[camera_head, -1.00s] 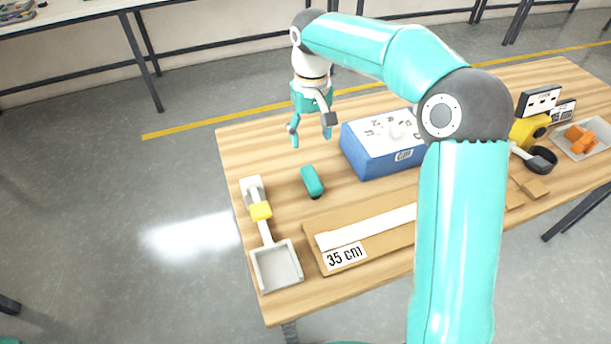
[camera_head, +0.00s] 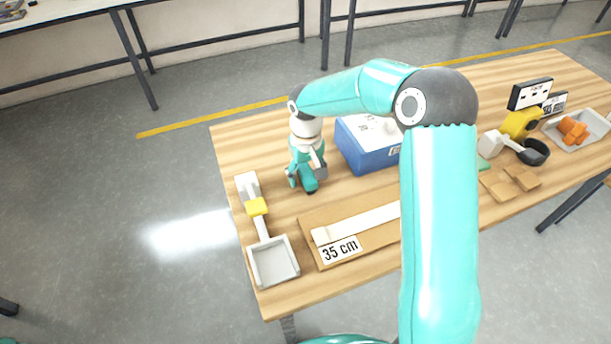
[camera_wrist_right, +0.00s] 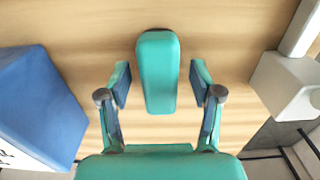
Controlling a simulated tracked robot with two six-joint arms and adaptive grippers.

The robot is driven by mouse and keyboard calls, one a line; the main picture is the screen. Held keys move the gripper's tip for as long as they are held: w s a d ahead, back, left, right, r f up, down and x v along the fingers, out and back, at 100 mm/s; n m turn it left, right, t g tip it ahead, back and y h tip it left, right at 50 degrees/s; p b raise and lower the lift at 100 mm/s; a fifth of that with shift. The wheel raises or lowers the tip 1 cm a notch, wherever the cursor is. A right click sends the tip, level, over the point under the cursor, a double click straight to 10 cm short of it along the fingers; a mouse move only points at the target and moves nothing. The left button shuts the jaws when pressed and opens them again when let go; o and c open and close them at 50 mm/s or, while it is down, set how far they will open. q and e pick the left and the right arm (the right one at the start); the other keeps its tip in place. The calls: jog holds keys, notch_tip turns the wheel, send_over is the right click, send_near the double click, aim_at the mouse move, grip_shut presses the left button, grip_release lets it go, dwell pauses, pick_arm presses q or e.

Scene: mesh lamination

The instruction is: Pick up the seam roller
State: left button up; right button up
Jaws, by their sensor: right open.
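The seam roller, as I take the teal rounded tool (camera_head: 307,184) to be, lies on the wooden table left of the blue box. Its dark end points toward the front. My right gripper (camera_head: 305,176) is directly over it, pointing down, with its fingers on either side. In the right wrist view the roller (camera_wrist_right: 158,72) lies between the two spread fingers of my right gripper (camera_wrist_right: 160,84), with a gap on both sides. The fingers are open and not gripping it. My left gripper is not in view.
The blue box (camera_head: 368,155) stands close beside my right gripper. A board with a white strip (camera_head: 365,223) lies in front. A tray of orange pieces (camera_head: 591,137) is at the right.

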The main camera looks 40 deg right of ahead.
jog(key=shift+f, duration=0.65)
grip_shut()
jog(key=shift+r, duration=0.15)
